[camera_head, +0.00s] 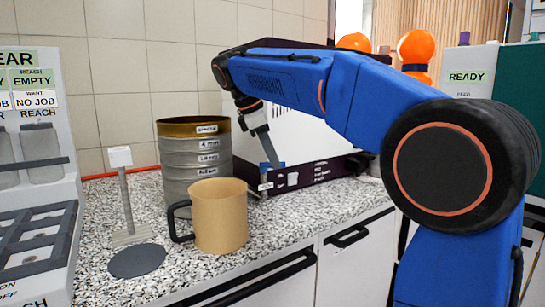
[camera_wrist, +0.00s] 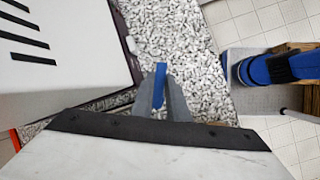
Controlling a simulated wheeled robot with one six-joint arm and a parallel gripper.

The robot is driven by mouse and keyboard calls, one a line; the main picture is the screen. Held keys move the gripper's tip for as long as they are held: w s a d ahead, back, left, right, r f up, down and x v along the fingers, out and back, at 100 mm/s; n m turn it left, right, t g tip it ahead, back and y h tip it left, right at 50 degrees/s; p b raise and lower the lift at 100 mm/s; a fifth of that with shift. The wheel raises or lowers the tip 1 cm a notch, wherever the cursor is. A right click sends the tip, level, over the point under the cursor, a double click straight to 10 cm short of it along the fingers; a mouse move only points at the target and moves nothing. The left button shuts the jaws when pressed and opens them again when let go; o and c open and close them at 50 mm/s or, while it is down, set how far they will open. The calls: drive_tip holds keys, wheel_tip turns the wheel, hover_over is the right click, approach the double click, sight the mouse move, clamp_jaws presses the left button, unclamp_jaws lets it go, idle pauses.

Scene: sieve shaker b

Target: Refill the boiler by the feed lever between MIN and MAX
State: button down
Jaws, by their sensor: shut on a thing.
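My gripper (camera_head: 273,162) reaches down at the front of a white and dark purple machine (camera_head: 300,138). In the wrist view my gripper (camera_wrist: 161,92) is shut on a narrow blue piece, which looks like the feed lever (camera_wrist: 160,72). In the head view a small blue part (camera_head: 264,172) shows just below the fingertips. The machine's white slotted top (camera_wrist: 60,45) fills the upper left of the wrist view. I cannot make out the boiler's water level or any MIN and MAX marks. The lettering on the machine's dark front is too small to read.
A tan mug (camera_head: 220,218) with a dark handle stands in front of a sieve stack (camera_head: 196,165) left of my gripper. A grey disc (camera_head: 137,261) and a stand (camera_head: 125,195) are further left. A rack (camera_head: 35,170) stands at the left edge. The speckled counter (camera_head: 295,213) is clear right of the mug.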

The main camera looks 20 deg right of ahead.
drive_tip(key=shift+s+m, duration=0.1)
drive_tip(key=shift+m, duration=0.4)
drive_tip(key=shift+a, duration=0.1)
drive_tip(key=c, duration=1.7)
unclamp_jaws()
drive_tip(key=shift+r, duration=0.1)
